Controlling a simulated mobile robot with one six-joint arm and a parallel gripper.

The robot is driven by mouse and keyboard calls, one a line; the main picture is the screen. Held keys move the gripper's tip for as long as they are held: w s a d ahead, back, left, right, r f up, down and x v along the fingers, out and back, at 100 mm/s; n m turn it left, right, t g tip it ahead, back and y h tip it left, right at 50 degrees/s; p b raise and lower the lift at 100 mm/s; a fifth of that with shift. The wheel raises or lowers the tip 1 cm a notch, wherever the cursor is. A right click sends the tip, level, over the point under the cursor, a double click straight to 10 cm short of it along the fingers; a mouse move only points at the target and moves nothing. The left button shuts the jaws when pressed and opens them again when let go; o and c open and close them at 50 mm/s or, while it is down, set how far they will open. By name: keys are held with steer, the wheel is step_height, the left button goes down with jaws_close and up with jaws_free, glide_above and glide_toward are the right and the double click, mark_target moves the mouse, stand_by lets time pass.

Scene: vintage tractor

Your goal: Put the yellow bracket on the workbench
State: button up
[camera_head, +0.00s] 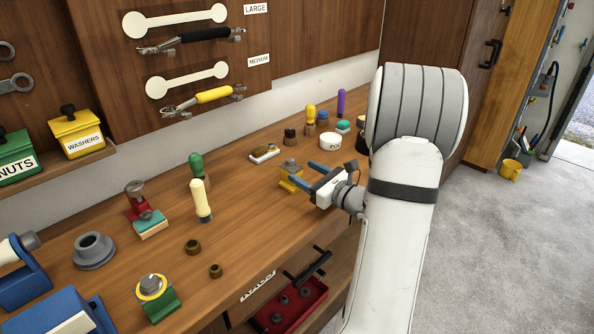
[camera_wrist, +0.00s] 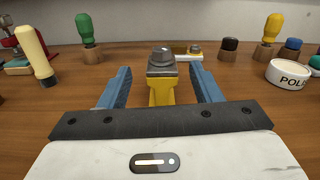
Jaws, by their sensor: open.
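The yellow bracket (camera_head: 285,185) stands on the wooden workbench (camera_head: 265,215), with a grey metal piece and bolt on its top. In the wrist view the bracket (camera_wrist: 159,93) is upright in the middle, between the two blue fingers. My gripper (camera_head: 298,171) is open, its fingers on either side of the bracket. The wrist view shows a gap between each finger and the bracket, so my gripper (camera_wrist: 160,80) is not shut on it. The bracket's lower part is hidden behind my gripper's front edge in the wrist view.
A white round pot (camera_head: 330,142), a small tray (camera_head: 264,153) and several coloured-handled tools stand behind the bracket. A green-handled tool (camera_head: 197,166) and a cream-handled tool (camera_head: 202,200) stand to the left. An open red drawer (camera_head: 290,306) juts out below the bench's front edge.

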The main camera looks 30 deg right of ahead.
steer(key=v, duration=0.7)
steer(key=shift+s+d, duration=0.15)
steer(key=shift+s, duration=0.4)
steer(key=a+n+g+y, duration=0.1)
steer(key=a+n, duration=0.1)
steer(key=a, duration=0.1)
steer(key=a+n+g+y, duration=0.2)
steer(key=a, duration=0.2)
steer(key=s+a+n+g+y, duration=0.1)
steer(key=a+n+g, duration=0.1)
steer(key=a, duration=0.2)
steer(key=shift+r+n, duration=0.25)
steer(key=shift+n, duration=0.05)
steer(key=s+a+n+g, duration=0.1)
steer(key=a+n+g, duration=0.1)
steer(key=a, duration=0.1)
steer(key=s+a+n+g, duration=0.2)
steer(key=a, duration=0.1)
steer(key=s+a+f+n+g+y, duration=0.1)
steer(key=s+a+n+g, duration=0.1)
steer(key=a+n, duration=0.1)
steer(key=shift+a+g, duration=0.1)
steer(key=shift+g, duration=0.2)
steer(key=s+a+n+g+h, duration=0.1)
steer(key=s+n+g+h, duration=0.2)
steer(key=s+n+h, duration=0.6)
steer(key=n+h, duration=0.2)
steer(key=n, duration=0.6)
steer(key=shift+s+r+n, duration=0.25)
steer(key=shift+n, duration=0.05)
